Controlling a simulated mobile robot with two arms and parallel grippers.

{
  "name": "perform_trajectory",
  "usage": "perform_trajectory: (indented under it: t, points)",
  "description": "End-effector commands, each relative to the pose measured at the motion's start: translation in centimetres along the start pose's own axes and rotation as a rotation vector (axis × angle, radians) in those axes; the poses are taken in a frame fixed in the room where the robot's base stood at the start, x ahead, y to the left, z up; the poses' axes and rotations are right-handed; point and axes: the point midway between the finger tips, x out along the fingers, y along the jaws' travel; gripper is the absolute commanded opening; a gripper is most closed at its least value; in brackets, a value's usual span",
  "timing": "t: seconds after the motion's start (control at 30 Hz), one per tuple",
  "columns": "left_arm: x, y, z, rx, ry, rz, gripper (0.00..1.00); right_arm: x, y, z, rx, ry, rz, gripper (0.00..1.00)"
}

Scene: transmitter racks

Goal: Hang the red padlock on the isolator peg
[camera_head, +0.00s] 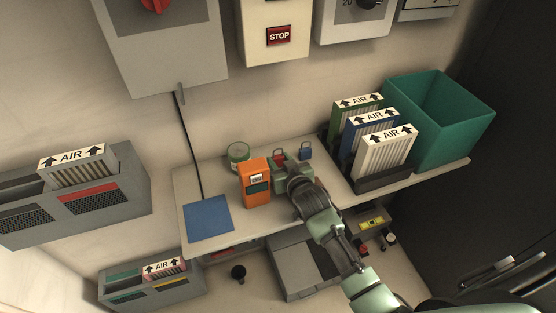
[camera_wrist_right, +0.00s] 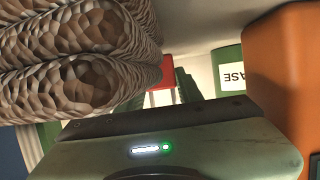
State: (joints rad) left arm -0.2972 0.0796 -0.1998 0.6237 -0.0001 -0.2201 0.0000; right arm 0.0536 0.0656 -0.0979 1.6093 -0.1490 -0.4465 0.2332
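The red padlock (camera_head: 279,157) stands near the back of the white shelf (camera_head: 228,228), partly hidden by my right gripper (camera_head: 286,175). In the right wrist view, its red body (camera_wrist_right: 157,72) and pale shackle (camera_wrist_right: 163,97) show past my gripper's body. My right gripper is just in front of the padlock; its fingertips are not clear, and contact cannot be told. The isolator (camera_head: 165,52) is a grey wall box with a red switch (camera_head: 153,4). A small grey peg (camera_head: 181,93) sticks out at its lower edge, with nothing seen hanging on it. My left gripper is not in view.
An orange device (camera_head: 255,184) and a green tin (camera_head: 238,153) stand left of my gripper. AIR filters (camera_head: 384,157) and a green bin (camera_head: 462,139) fill the right. A blue mat (camera_head: 208,217) lies left. A black cord (camera_head: 189,145) hangs below the isolator.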

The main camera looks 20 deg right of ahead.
Motion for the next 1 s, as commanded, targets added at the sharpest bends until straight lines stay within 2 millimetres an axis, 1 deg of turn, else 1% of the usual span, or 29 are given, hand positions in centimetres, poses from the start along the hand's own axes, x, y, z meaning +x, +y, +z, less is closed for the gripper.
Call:
perform_trajectory:
  t: [0.27, 0.47, 0.57, 0.67, 1.0]
  points:
    - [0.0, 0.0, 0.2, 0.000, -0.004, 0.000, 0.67, 0.0, 0.0, -0.1, 0.000, 0.002, 0.000, 0.00]
    - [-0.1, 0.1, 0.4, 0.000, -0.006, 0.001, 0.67, -0.4, 0.0, -1.4, 0.001, 0.004, 0.000, 0.00]
    - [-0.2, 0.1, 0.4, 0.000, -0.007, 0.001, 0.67, -0.9, 0.0, -2.8, 0.000, 0.006, 0.000, 0.00]
    - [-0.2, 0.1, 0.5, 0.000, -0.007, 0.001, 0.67, -1.6, 0.0, -4.6, 0.000, 0.007, 0.000, 0.00]
    - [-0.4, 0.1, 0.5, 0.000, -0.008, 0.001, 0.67, -4.3, 0.0, -11.9, -0.001, 0.009, -0.001, 0.00]
